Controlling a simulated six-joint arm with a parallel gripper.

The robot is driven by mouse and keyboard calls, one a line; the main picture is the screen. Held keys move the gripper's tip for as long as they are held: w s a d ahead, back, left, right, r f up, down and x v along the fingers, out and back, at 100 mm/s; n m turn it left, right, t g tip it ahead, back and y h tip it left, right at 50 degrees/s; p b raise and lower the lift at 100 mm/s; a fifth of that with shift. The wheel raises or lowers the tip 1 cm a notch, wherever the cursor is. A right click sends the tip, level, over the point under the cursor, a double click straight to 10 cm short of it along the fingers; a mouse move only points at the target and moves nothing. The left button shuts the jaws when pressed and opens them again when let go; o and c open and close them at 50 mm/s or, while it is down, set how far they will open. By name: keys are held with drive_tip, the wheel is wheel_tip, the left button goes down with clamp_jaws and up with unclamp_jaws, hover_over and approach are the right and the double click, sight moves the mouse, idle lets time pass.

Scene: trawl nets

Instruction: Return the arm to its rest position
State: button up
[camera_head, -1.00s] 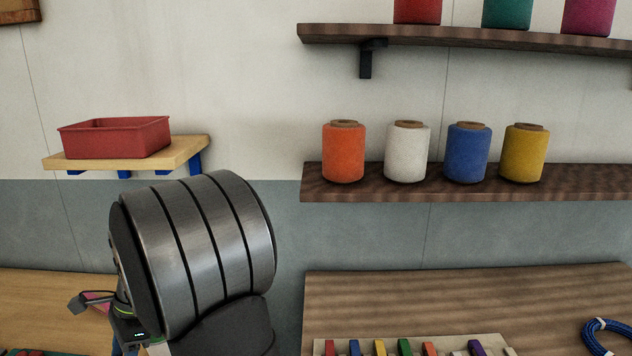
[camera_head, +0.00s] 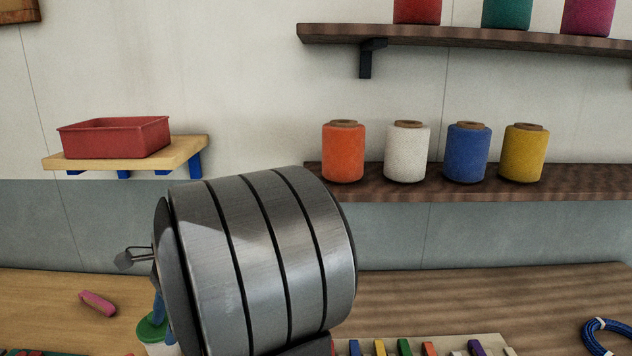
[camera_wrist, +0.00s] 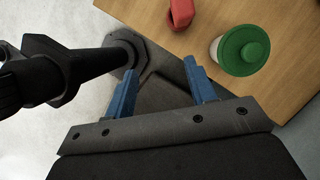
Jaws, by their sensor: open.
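My gripper (camera_wrist: 160,84) shows in the wrist view with its two blue fingers apart and nothing between them. Its fingertips point toward the edge of the wooden bench and a dark area below it. In the head view my arm's large ribbed grey link fills the lower middle, and my gripper is mostly hidden behind it.
A jar with a green lid (camera_wrist: 240,50) and a red-pink object (camera_wrist: 181,12) lie on the bench beyond the fingers. A pink piece (camera_head: 98,303) lies on the left bench. Spools stand on the shelf (camera_head: 580,184). A red bin (camera_head: 115,140) sits at left. A blue rope coil (camera_head: 606,337) lies at right.

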drive_tip(key=s+a+f+m+t, duration=0.1)
drive_tip(key=s+a+f+m, duration=0.1)
drive_tip(key=s+f+m, duration=0.1)
drive_tip(key=s+a+f+m+t+y, duration=0.1)
drive_tip(key=s+a+f+m+t, duration=0.1)
drive_tip(key=f+m, duration=0.4)
drive_tip(key=shift+s+a+f, duration=0.4)
drive_tip(key=shift+s+f, duration=0.25)
drive_tip(key=shift+s, duration=0.05)
